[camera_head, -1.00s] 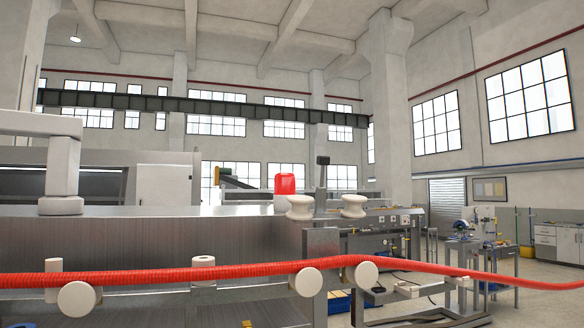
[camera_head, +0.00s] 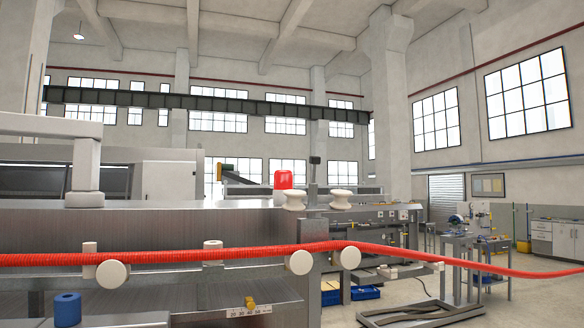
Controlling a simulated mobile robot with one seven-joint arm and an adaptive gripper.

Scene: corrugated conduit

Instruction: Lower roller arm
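A red corrugated conduit (camera_head: 180,257) runs across the view, resting along white round rollers (camera_head: 113,273), (camera_head: 300,262) on the front of a grey metal machine. Two cream spool-shaped rollers (camera_head: 294,199) and (camera_head: 341,199) sit above the conduit, apart from it. Near them rises a thin upright with a black handle-like end (camera_head: 314,161); it appears to belong to the roller arm, but its joint cannot be made out. My gripper is not in view.
A white post (camera_head: 85,172) rises from the machine top at left. A blue cylinder (camera_head: 67,309) and yellow knob (camera_head: 250,302) are low in front. A workbench (camera_head: 468,248) stands right; open floor lies around it.

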